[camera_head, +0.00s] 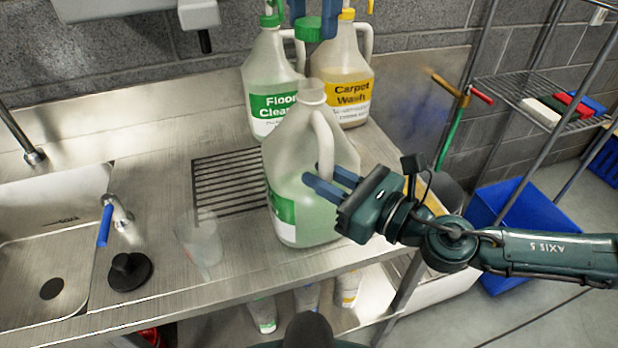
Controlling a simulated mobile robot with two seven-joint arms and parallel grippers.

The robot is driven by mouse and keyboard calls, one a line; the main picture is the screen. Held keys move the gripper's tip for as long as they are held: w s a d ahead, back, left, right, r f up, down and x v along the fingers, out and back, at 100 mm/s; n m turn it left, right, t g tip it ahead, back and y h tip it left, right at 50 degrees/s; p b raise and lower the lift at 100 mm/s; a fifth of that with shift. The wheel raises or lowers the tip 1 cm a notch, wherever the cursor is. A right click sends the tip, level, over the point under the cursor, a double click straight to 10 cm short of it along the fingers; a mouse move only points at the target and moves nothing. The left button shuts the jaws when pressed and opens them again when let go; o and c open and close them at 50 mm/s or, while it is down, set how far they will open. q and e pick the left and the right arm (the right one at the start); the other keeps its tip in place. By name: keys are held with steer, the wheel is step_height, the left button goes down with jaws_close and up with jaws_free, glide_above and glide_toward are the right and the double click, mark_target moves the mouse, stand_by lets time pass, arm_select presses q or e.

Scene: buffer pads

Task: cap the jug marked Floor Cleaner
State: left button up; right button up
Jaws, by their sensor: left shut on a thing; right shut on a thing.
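An open, uncapped translucent jug (290,160) with pale green liquid stands at the front of the steel counter. Its green label (283,207) shows only in part and I cannot read it. My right gripper (321,175) is shut on this jug's handle (324,145). My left gripper (312,25) is at the top edge, shut on a green cap (307,30) held above the jug's open neck (312,92), apart from it. Behind stands another jug (268,65) with a green label reading "Floor Clea…" and a green top (271,18).
A Carpet Wash jug (345,60) with a yellow top stands behind the neck. A clear beaker-like vessel (199,243) stands left of the front jug, near a drain grate (228,182). A sink (45,240) with a tap lies left. A wire shelf (540,90) stands right.

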stand_by(0.4)
arm_select(q)
glide_above(312, 84)
steer(key=shift+f, duration=2.5)
steer(key=shift+f, duration=0.9)
steer(key=shift+f, duration=0.55)
